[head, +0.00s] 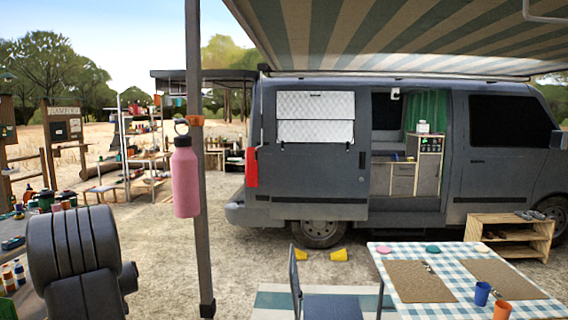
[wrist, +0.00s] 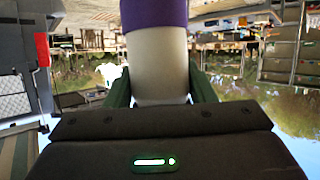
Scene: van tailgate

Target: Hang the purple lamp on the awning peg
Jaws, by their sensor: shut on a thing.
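The lamp (wrist: 157,62) fills the top middle of the wrist view, with a purple band above a pale whitish body. My gripper (wrist: 160,90) is shut on the pale body, with a dark green finger on each side. The lamp's far end is cut off by the picture edge. Neither lamp nor gripper shows in the head view, where only a dark part of my arm shows at lower left. An orange peg mount (head: 194,121) is on the dark awning pole (head: 203,230). A pink bottle (head: 186,178) hangs there by its ring, in front of the pole.
A striped awning (head: 400,30) spans the top right, before a grey van (head: 300,175). A table with a checked cloth (head: 395,290) and a blue chair (head: 330,305) stand at lower right. Bottles and jars crowd the left edge. Gravel between pole and van is mostly clear.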

